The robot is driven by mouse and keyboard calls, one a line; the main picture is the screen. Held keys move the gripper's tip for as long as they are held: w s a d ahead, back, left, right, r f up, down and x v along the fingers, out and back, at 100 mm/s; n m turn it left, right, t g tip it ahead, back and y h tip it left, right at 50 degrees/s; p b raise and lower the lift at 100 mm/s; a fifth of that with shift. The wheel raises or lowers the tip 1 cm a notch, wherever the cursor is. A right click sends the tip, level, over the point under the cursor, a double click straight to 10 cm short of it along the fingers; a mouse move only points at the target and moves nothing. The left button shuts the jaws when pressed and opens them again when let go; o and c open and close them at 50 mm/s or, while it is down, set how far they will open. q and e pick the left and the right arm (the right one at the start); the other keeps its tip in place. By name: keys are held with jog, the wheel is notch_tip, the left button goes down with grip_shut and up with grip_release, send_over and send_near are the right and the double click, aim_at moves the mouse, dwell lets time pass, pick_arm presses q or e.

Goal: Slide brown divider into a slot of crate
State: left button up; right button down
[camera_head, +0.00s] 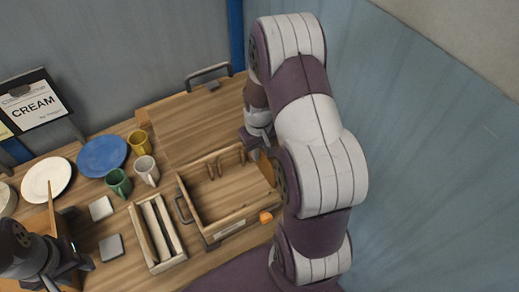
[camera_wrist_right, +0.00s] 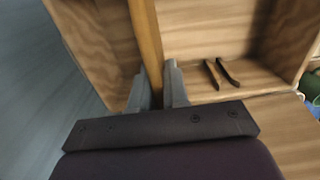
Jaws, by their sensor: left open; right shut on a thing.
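The wooden crate (camera_head: 226,229) stands in the middle of the table, with a dark handle on its left side. In the right wrist view, my right gripper (camera_wrist_right: 158,92) is shut on the brown divider (camera_wrist_right: 147,35), a thin board seen edge-on. Wooden crate surfaces (camera_wrist_right: 205,27) show on both sides of it. I cannot tell how deep it sits in a slot. In the head view, my right arm hides the divider and most of this gripper. My left gripper (camera_head: 80,258) is open at the lower left, away from the crate.
Two small dark brown pieces (camera_head: 214,169) are inside the crate. A narrow wooden tray (camera_head: 139,224) stands left of it. Mugs, a blue plate (camera_head: 102,156), a white plate (camera_head: 41,180) and a thin brown stick (camera_head: 51,208) are farther left. A small orange block (camera_head: 266,217) is at the crate's right.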

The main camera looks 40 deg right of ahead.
aim_at(260, 166)
jog(key=shift+a+f+b, duration=0.1)
jog(key=shift+f+b, duration=0.2)
jog(key=shift+f, duration=0.3)
jog(key=f+b, duration=0.2)
jog(key=f, duration=0.2)
jog(key=shift+d+b, duration=0.2)
jog(key=shift+b, duration=0.2)
jog(key=shift+d+f+b, duration=0.1)
jog(key=shift+f+b, duration=0.8)
jog(key=shift+f, duration=0.5)
jog(key=shift+f+b, duration=0.5)
jog(key=shift+f, duration=0.25)
jog(key=c, duration=1)
grip_release()
jog(key=shift+c, duration=0.2)
